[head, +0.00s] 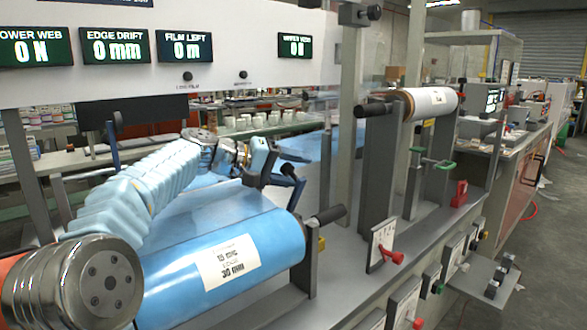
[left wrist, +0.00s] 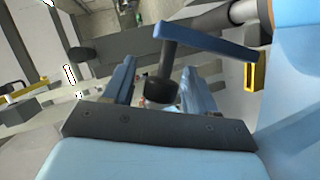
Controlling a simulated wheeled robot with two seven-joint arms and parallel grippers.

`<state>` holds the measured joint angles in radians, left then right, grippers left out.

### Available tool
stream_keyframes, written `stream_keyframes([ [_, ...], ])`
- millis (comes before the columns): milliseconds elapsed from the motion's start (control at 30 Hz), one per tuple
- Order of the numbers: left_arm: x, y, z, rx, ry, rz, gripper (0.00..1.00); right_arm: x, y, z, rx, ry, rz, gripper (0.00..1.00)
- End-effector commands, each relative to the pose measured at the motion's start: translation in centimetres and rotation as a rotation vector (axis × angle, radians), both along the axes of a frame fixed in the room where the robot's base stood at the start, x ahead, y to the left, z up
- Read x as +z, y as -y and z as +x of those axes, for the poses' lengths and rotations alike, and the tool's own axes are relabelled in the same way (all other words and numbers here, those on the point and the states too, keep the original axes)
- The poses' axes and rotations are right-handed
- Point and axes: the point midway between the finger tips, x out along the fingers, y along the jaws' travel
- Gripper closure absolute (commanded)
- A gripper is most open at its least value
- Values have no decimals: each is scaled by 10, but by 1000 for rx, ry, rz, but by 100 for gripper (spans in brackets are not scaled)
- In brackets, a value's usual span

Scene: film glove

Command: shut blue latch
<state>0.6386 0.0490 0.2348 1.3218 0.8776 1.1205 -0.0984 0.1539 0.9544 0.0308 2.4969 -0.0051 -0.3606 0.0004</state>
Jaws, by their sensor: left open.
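The blue latch (head: 297,194) stands near the right end of the large blue film roll (head: 225,255). In the left wrist view it is a blue bar (left wrist: 208,42) with a dark stem ending in a black knob (left wrist: 162,89). My left gripper (head: 278,168) is at the latch in the head view. In the left wrist view my left gripper (left wrist: 160,85) is open, with its two blue fingers on either side of the knob. I cannot tell whether they touch it. My right gripper is out of view.
Another blue lever (head: 113,143) stands at the left. A roll's black shaft end (head: 328,214) and a yellow piece (head: 321,243) are close to the latch. A white roll (head: 430,103), a green handle (head: 432,158) and a red knob (head: 391,256) are farther right.

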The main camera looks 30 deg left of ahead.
Motion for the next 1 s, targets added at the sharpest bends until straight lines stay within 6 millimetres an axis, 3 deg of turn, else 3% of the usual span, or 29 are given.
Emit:
stream_keyframes([
  [233,0,1,0,-1,0,0,45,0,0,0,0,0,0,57],
  [600,0,0,0,-1,0,0,100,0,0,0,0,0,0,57],
  [1000,-1,4,-1,-3,10,31,100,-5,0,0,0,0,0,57],
])
